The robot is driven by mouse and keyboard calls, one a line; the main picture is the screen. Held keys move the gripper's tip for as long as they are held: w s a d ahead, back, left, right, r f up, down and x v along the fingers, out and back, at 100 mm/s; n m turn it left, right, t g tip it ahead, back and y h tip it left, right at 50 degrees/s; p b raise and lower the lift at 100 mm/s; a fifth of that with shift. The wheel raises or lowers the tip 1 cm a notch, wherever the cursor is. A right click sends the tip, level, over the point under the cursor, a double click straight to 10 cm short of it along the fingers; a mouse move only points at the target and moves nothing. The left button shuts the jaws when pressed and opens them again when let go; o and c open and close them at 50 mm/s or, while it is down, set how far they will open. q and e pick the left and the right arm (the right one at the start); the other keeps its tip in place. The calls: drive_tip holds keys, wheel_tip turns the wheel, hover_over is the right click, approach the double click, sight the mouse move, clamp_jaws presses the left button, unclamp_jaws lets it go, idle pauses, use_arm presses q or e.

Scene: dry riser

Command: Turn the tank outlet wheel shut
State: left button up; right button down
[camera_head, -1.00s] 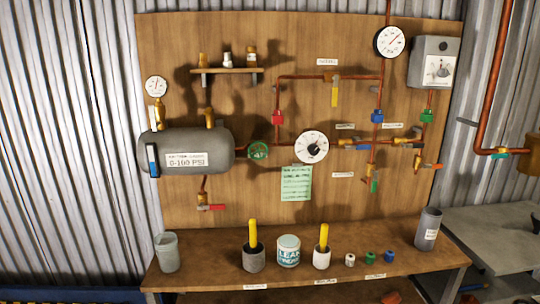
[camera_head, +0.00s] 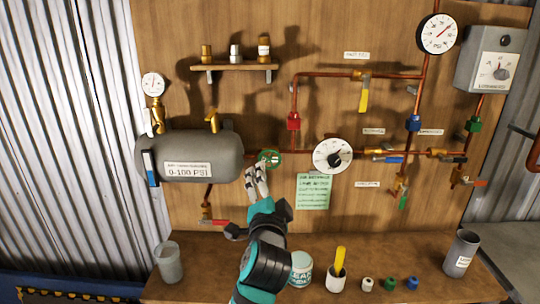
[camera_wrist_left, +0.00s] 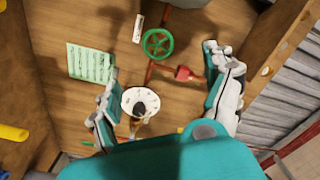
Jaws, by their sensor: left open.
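The tank outlet wheel (camera_head: 269,157) is a small green handwheel on the copper pipe just right of the grey tank (camera_head: 192,150). My left gripper (camera_head: 256,172) is in front of the board, its fingertips just below and left of the wheel and partly overlapping it in the head view. In the left wrist view the wheel (camera_wrist_left: 157,43) shows whole, beyond the open fingers (camera_wrist_left: 160,62) and roughly centred between them. Nothing is between the fingers, and I see no contact with the wheel. My right gripper is not in view.
A white dial gauge (camera_head: 333,155) sits right of the wheel, with a green note (camera_head: 313,191) below it. A red-handled valve (camera_head: 213,221) hangs under the tank. A bench (camera_head: 215,275) below holds a grey cup (camera_head: 169,262), a can (camera_head: 301,268) and small fittings.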

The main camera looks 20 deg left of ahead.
sight(270, 161)
use_arm(q)
drive_tip(key=p+x, duration=0.1)
drive_tip(key=x, duration=0.4)
drive_tip(key=p+x, duration=0.1)
drive_tip(key=x, duration=0.4)
drive_tip(key=p+x, duration=0.1)
drive_tip(key=x, duration=0.5)
drive_tip(key=shift+f+p, duration=0.25)
drive_tip(key=shift+p, duration=0.15)
drive_tip(key=shift+w+a, duration=0.15)
drive_tip(key=shift+w, duration=0.25)
drive_tip(key=c, duration=1.3)
drive_tip(key=shift+f, duration=0.1)
drive_tip(key=shift+c, duration=1.1)
